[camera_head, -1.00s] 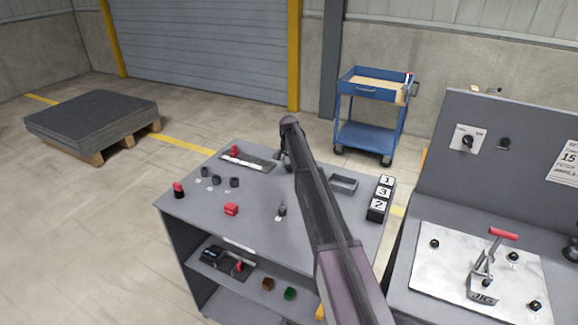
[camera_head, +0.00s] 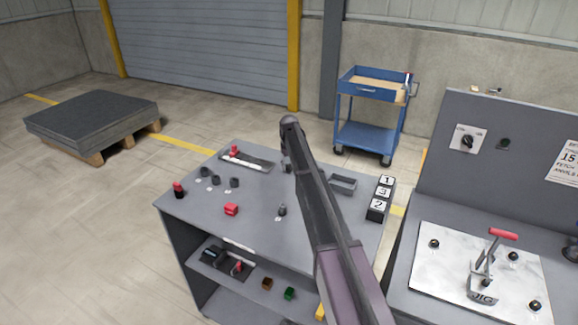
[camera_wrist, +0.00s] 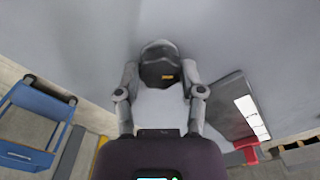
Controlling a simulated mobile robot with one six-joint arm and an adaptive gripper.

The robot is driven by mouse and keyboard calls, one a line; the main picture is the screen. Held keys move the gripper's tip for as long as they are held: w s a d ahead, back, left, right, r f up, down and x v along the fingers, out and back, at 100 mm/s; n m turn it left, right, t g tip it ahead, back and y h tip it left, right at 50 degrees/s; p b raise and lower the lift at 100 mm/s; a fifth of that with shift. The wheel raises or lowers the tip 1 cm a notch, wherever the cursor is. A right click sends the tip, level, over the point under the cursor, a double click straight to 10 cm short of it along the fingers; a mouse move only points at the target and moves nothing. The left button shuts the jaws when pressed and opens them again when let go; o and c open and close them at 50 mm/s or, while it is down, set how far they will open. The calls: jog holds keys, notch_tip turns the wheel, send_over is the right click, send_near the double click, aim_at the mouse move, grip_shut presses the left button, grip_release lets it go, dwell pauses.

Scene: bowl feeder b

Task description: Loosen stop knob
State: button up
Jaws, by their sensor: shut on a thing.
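A red knob-like part (camera_head: 234,150) stands at the far end of a dark rail (camera_head: 258,165) with a white strip, on the grey bench; I cannot tell for sure that it is the stop knob. The red part (camera_wrist: 249,152) and the rail (camera_wrist: 222,100) also show in the wrist view, right of my gripper and apart from it. My gripper (camera_wrist: 159,72) is shut on a dark grey rounded piece (camera_wrist: 158,50) with a small yellow mark. In the head view my arm mostly hides the gripper (camera_head: 287,167), beside the rail.
The bench top (camera_head: 250,185) also holds a red block (camera_head: 231,209), a black post with red top (camera_head: 178,189), several dark cylinders (camera_head: 215,179), a small tray (camera_head: 343,184) and numbered blocks (camera_head: 383,192). A jig plate (camera_head: 450,265) is at right, a blue cart (camera_head: 370,110) behind.

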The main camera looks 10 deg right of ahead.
jog(key=shift+s+n, duration=0.1)
jog(key=shift+n, duration=1)
jog(key=o, duration=1.2)
jog(key=shift+f, duration=0.1)
jog(key=shift+c, duration=0.2)
